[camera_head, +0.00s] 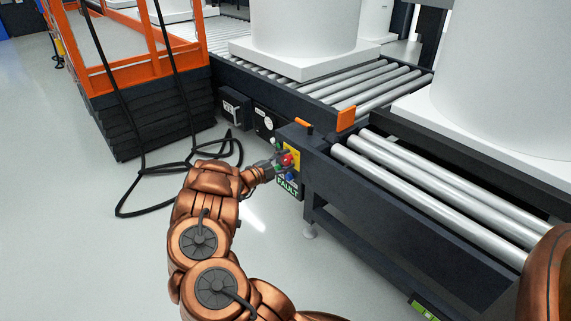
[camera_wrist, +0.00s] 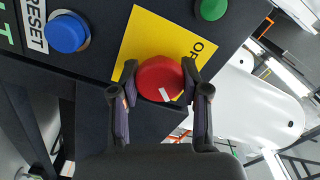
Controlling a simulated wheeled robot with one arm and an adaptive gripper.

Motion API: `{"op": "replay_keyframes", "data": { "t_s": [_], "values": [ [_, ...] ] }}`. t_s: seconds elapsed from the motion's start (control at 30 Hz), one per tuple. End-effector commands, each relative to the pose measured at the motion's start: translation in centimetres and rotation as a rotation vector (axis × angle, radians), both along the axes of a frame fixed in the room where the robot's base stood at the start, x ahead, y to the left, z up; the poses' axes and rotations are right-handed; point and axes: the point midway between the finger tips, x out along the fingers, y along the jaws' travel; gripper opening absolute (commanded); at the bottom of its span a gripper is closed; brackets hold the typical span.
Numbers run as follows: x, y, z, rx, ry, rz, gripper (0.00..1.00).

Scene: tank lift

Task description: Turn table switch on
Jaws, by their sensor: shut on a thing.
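The table switch is a red round knob (camera_wrist: 160,78) with a white mark, on a yellow plate (camera_wrist: 152,38) of a dark control box. In the wrist view my gripper (camera_wrist: 160,82) has one finger on each side of the red knob and is shut on it. In the head view my gripper (camera_head: 272,166) reaches the box from the left, and the red knob (camera_head: 287,160) shows just past its tip. The white mark on the knob is tilted. Part of the plate's lettering is hidden.
A blue RESET button (camera_wrist: 66,33) and a green button (camera_wrist: 211,8) flank the yellow plate. Roller conveyors (camera_head: 420,190) carry white tanks. An orange-railed lift (camera_head: 125,75) and black cables (camera_head: 150,170) are at left. Open floor lies left.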

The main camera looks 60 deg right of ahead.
Motion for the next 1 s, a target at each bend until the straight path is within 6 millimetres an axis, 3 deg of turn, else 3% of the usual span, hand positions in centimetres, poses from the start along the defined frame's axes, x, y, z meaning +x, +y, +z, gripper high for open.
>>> {"op": "replay_keyframes", "data": {
  "t_s": [0.6, 0.63, 0.87, 1.0],
  "values": [
    [-0.32, -0.05, -0.06, -0.01, -0.043, -0.008, 0.11],
    [-0.32, -0.05, -0.06, -0.01, -0.042, -0.008, 0.47],
    [-0.16, -0.01, -0.04, -0.01, -0.042, -0.004, 0.71],
    [-0.11, 0.01, -0.03, -0.011, -0.042, -0.003, 0.72]
  ]
}}
